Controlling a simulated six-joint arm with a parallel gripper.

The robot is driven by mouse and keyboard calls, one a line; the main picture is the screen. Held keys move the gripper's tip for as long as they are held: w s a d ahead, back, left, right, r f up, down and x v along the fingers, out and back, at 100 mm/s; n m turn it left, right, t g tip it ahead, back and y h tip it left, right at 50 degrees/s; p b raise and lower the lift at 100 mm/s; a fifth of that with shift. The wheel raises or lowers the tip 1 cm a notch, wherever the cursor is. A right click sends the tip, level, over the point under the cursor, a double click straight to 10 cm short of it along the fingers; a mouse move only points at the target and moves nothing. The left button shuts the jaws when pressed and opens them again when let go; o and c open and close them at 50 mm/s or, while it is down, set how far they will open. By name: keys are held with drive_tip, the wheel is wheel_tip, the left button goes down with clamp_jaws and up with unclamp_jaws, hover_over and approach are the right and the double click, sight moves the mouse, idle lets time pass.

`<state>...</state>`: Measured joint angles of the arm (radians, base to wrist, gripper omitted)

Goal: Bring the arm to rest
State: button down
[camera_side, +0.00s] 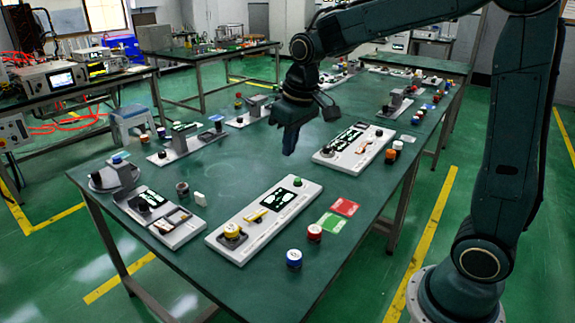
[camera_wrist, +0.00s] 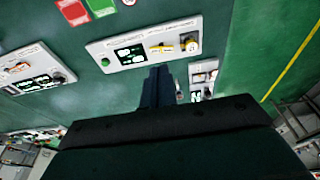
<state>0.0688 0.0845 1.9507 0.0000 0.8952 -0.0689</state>
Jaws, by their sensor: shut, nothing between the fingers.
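My gripper (camera_side: 290,142) hangs over the middle of the green table (camera_side: 240,168), fingers pointing down, apart from everything on it. It is shut and empty. That white panel (camera_side: 262,222) lies in front of the gripper in the side view and carries a green button, a dark display, a yellow lever and a yellow knob. It shows in the wrist view too (camera_wrist: 120,64).
Another white panel (camera_side: 353,146) lies right of the gripper. Blue (camera_side: 294,259) and red (camera_side: 315,233) capped pieces stand near the front edge, beside red (camera_side: 344,207) and green (camera_side: 331,223) cards. A grey unit (camera_side: 170,229) stands at the left. Bare tabletop surrounds the gripper.

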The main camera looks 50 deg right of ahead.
drive_tip(key=s+a+r+t, duration=0.1)
drive_tip(key=s, duration=0.9)
drive_tip(key=s+a+r+t, duration=0.1)
drive_tip(key=s+r+t, duration=0.1)
drive_tip(key=s, duration=0.9)
drive_tip(key=shift+s+a, duration=0.3)
drive_tip(key=shift+a, duration=0.05)
